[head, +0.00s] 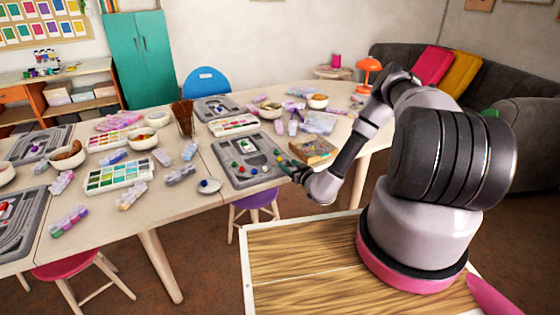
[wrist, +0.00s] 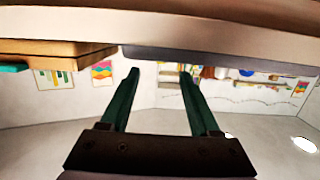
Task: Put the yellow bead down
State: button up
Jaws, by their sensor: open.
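A grey bead board (head: 225,150) lies near the front edge of the table, with several small coloured beads on it, green, blue and red among them. I cannot pick out a yellow bead in either view. My gripper (head: 284,164) is at the right edge of this board, low and close to the table's front edge. In the wrist view its two dark green fingers (wrist: 159,76) are apart, with no bead seen between them. The wrist picture looks upside down, with the table edge across its top.
A thick book (head: 312,151) lies right of the board, close to my arm. A small white dish (head: 209,186) is at its left, and a paint set (head: 235,125) is behind it. A purple stool (head: 256,200) stands below the table edge.

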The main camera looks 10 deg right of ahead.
aim_at(281, 159)
jog(key=x, duration=0.5)
jog(key=shift+w+a, duration=0.2)
jog(key=shift+w, duration=0.15)
grip_shut()
